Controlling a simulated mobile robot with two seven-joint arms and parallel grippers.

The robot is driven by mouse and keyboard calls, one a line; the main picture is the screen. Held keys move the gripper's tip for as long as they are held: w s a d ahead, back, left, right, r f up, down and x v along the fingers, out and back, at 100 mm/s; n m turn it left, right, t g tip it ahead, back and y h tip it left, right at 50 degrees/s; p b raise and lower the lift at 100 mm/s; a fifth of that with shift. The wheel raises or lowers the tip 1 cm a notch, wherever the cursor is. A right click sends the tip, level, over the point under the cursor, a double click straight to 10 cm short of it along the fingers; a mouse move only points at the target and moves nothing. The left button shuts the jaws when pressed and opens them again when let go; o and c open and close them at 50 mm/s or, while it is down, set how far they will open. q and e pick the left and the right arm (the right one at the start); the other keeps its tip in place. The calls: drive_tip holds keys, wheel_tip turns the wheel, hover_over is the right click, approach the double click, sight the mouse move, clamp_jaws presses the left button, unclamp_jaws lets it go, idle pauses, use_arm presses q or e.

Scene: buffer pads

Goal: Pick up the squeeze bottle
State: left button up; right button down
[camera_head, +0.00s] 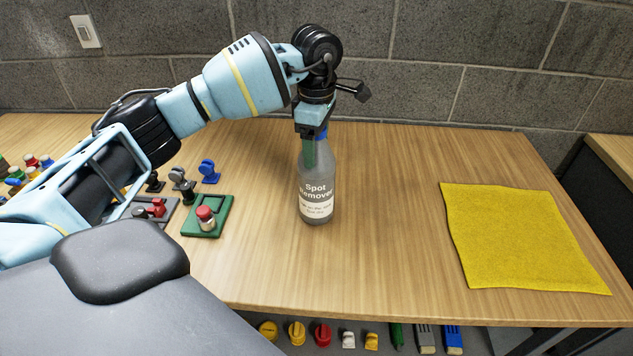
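The squeeze bottle (316,207) stands upright near the middle of the wooden table. It is grey, with "Spot Remover" lettering and a white label. My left gripper (311,150) points down at the bottle's top, and a green finger overlaps its neck and shoulder. A bit of blue shows beside the finger at the neck. The gripper hides much of the bottle's top. I cannot tell whether the fingers are apart or closed on it. My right gripper is not in view.
A yellow cloth (520,238) lies on the right of the table (385,240). Left of the bottle are a green base with a red knob (206,217), a blue part (209,171) and several small coloured parts. More parts sit below the front edge. A block wall stands behind.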

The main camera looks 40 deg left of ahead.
use_arm(q)
drive_tip(key=shift+r, duration=0.1)
drive_tip(key=c, duration=1.5)
drive_tip(key=shift+r, duration=0.1)
